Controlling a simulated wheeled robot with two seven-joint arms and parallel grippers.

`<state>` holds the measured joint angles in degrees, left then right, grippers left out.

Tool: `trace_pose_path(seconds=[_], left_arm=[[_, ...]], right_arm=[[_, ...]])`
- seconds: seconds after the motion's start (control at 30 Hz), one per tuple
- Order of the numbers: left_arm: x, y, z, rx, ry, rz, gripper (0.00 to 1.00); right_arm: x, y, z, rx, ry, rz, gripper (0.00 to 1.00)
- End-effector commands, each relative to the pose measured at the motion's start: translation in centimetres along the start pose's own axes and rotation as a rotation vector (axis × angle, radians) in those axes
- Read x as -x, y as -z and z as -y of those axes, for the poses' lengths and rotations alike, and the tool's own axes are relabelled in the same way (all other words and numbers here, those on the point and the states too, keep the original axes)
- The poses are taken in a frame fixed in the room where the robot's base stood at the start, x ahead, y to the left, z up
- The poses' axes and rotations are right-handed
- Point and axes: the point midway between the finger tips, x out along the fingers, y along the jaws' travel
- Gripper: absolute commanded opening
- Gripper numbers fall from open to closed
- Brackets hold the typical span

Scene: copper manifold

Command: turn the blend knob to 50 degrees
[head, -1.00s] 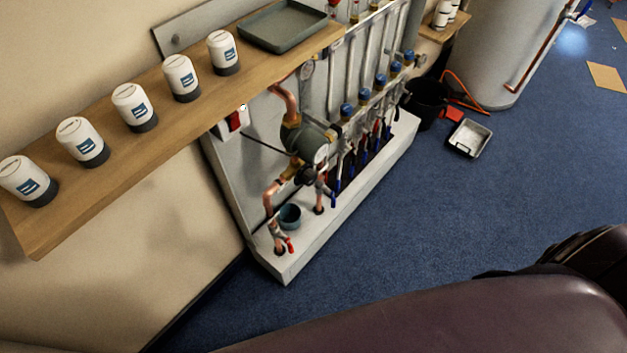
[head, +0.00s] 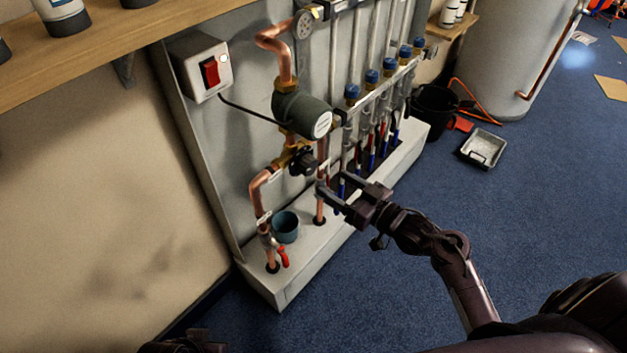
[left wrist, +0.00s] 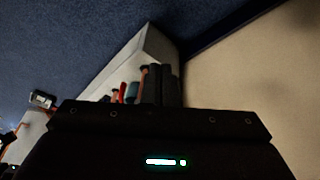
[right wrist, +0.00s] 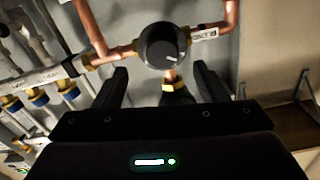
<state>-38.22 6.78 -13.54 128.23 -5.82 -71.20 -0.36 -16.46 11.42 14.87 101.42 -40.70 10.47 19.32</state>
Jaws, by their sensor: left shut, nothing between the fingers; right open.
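The blend knob (head: 303,162) is a round black knob on the brass mixing valve, low on the copper pipework, below the pump. In the right wrist view the knob (right wrist: 163,45) shows face on, with a short white pointer mark towards its lower right and a white label beside it. My right gripper (head: 334,185) is open and empty, in front of the manifold, below and right of the knob. In the right wrist view the knob lies ahead of the two spread fingers, apart from them. My left gripper (left wrist: 163,84) is shut and empty, pointing towards the white plinth.
The grey pump (head: 302,114) sits just above the knob. A blue-grey cup (head: 285,227) and a red-handled valve (head: 283,256) are on the white plinth (head: 285,288). A switch box (head: 205,68) is at upper left. The blue floor in front is open.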

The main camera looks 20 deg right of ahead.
Motion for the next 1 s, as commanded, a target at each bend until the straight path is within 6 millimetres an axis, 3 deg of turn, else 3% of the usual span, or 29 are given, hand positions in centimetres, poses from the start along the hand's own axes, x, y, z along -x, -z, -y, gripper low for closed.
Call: trace_pose_path(seconds=[0.17, 0.6, 0.97, 1.0], left_arm=[[0.4, 0.2, -0.2, -0.006, -0.003, -0.014, 0.0], [-0.2, 1.1, -1.2, -0.025, -0.023, -0.091, 0.0], [-0.2, 1.2, -1.3, -0.027, -0.025, -0.098, 0.0], [-0.2, 1.2, -1.3, -0.027, -0.025, -0.098, 0.0]], right_arm=[[-1.0, 0.7, 0.2, 0.008, 0.014, -0.018, 0.66], [-7.2, 0.7, 0.3, 0.007, 0.011, -0.016, 0.66], [-7.8, 0.7, 0.3, 0.008, 0.01, -0.013, 0.66], [-7.8, 0.7, 0.3, 0.007, 0.01, -0.013, 0.61]])
